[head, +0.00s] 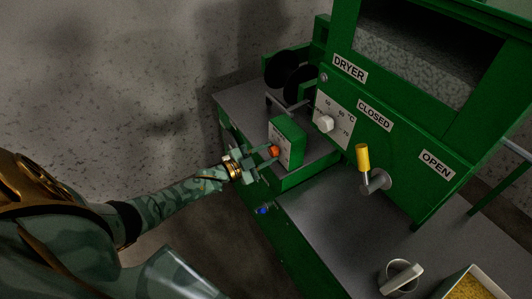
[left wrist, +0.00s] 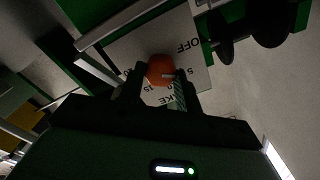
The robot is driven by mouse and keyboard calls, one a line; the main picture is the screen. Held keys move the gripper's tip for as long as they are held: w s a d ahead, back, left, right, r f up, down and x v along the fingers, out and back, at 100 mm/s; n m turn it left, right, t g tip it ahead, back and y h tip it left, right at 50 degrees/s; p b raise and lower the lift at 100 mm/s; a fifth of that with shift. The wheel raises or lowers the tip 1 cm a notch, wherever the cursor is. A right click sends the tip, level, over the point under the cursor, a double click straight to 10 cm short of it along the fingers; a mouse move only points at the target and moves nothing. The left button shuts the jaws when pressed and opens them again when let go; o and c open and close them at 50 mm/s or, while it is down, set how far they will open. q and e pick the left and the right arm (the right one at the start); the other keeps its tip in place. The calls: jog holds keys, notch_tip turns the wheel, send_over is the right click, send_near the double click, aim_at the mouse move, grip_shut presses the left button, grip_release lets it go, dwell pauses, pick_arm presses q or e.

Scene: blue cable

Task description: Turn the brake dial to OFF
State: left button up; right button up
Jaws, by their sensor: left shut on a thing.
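The brake dial (head: 273,151) is an orange-red knob on the light face of a small green box (head: 290,138) left of the dryer. My left gripper (head: 265,157) is at that face, its fingers shut on the knob. In the left wrist view the knob (left wrist: 161,70) sits between the two fingertips (left wrist: 160,82). A pale pointer mark on the knob points right there. The dial plate (left wrist: 135,40) shows OFF at its upper right, upside down, and numbers below the knob. Part of the lettering is hidden by the fingers. My right gripper is not in view.
The green dryer (head: 390,130) stands to the right, with a white temperature knob (head: 324,124) and a yellow-handled lever (head: 363,158) between CLOSED and OPEN labels. Black reels (head: 290,75) stand behind the box. A tray of yellow grains (head: 470,288) is at the lower right.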

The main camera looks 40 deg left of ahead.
pick_arm(q)
jog(key=n, duration=0.4)
jog(key=shift+p, duration=0.35)
jog(key=shift+a+n, duration=0.1)
jog(key=shift+n, duration=1.6)
jog(key=o, duration=1)
jog(key=shift+c, duration=0.2)
jog(key=p+v, duration=0.3)
jog(key=v, duration=1.3)
